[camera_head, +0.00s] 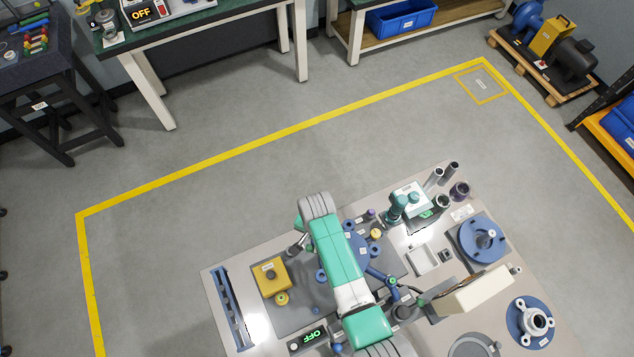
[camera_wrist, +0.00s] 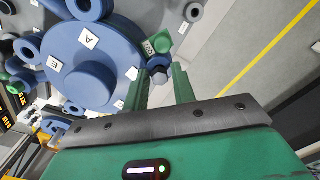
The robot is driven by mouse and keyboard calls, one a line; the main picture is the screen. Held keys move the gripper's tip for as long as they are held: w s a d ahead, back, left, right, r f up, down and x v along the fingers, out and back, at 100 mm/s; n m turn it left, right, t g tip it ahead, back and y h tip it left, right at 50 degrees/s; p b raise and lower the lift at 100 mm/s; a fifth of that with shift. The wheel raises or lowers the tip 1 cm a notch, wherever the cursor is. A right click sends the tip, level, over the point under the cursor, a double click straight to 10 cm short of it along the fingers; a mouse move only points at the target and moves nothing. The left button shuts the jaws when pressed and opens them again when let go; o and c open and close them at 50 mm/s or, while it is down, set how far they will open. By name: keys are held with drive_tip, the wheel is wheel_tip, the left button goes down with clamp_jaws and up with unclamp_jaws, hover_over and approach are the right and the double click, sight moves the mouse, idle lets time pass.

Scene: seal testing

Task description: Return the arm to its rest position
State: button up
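My green arm (camera_head: 335,255) reaches over the grey workbench (camera_head: 215,290) in the head view, bent above its middle. My gripper (camera_wrist: 164,78) shows in the wrist view as two green fingers with a clear gap between them, through which grey floor shows. It is open, and I see nothing clamped in it. A small dark-blue hex-headed part (camera_wrist: 158,73) appears near the fingertips; I cannot tell if it touches them. A large blue round fixture (camera_wrist: 90,75) with lettered tags lies left of the fingers. In the head view the fingertips are hidden or too small to make out.
A dark slotted rack (camera_head: 232,308) lies at left. Open floor lies beyond the bench.

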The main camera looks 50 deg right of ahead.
drive_tip(key=shift+r, duration=0.15)
drive_tip(key=shift+c, duration=0.3)
clamp_jaws()
drive_tip(key=shift+m+p, duration=0.5)
drive_tip(key=shift+m, duration=1.6)
drive_tip(key=m, duration=0.4)
drive_tip(key=shift+p, duration=0.3)
